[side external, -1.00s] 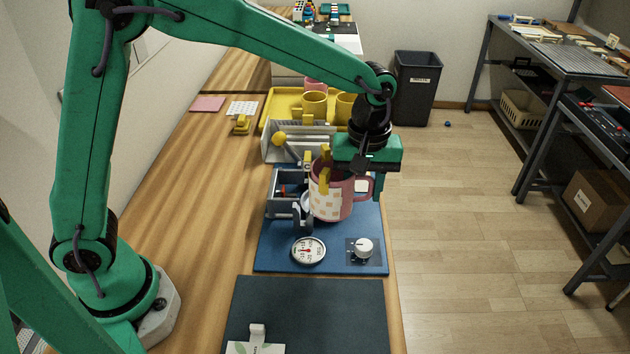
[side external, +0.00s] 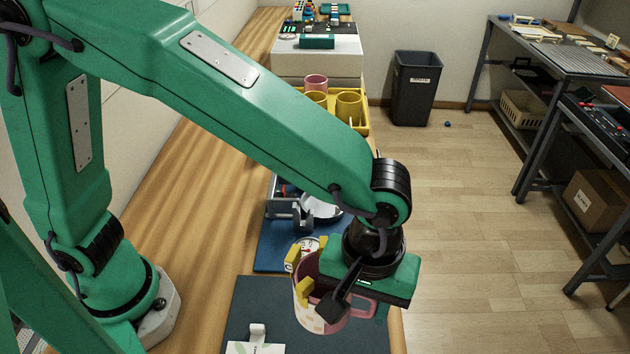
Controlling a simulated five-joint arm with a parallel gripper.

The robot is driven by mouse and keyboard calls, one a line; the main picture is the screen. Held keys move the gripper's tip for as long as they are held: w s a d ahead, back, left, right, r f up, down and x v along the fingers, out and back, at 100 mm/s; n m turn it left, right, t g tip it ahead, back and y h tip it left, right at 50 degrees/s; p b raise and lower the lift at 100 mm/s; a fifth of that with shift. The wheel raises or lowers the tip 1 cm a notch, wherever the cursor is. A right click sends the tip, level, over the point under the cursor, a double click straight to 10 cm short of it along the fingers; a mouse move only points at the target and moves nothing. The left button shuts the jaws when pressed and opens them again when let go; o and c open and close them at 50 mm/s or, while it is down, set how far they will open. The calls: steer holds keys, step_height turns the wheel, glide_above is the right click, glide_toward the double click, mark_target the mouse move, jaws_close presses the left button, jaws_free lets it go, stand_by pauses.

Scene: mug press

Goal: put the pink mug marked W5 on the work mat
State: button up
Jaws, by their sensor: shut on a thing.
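The pink mug (side external: 312,311) with a pale checked pattern is in my gripper (side external: 318,290), over the dark work mat (side external: 262,295) in the lower middle of the side view. Yellow finger pads grip its wall near the rim, and its handle points right. The mug looks about upright; I cannot tell whether its base touches the mat. No W5 mark is readable. My gripper's body and wrist hide part of the mug and the right part of the mat.
The blue press base (side external: 272,248) with its dial gauge (side external: 310,244) lies behind the mat, partly covered by my arm. A white paper piece with a clip (side external: 256,345) lies at the mat's front. A yellow tray (side external: 363,122) with yellow mugs stands farther back.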

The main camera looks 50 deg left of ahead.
steer(key=shift+m, duration=0.4)
steer(key=s, duration=0.1)
steer(key=s+d, duration=0.1)
steer(key=s, duration=0.2)
steer(key=shift+s+d+f, duration=0.1)
steer(key=shift+s+d, duration=0.15)
steer(key=shift+d, duration=0.1)
steer(key=shift+w, duration=0.1)
steer(key=w+a+f, duration=0.1)
steer(key=w+f, duration=0.1)
steer(key=w, duration=0.1)
steer(key=w+a+f, duration=0.1)
steer(key=w+f, duration=0.1)
steer(key=w, duration=0.2)
steer(key=w+a+f, duration=0.1)
steer(key=w+f, duration=0.2)
steer(key=w, duration=0.1)
steer(key=shift+w, duration=0.15)
steer(key=shift+f, duration=2)
steer(key=shift+f, duration=0.15)
steer(key=o, duration=1.2)
step_height(320, 180, up, 12)
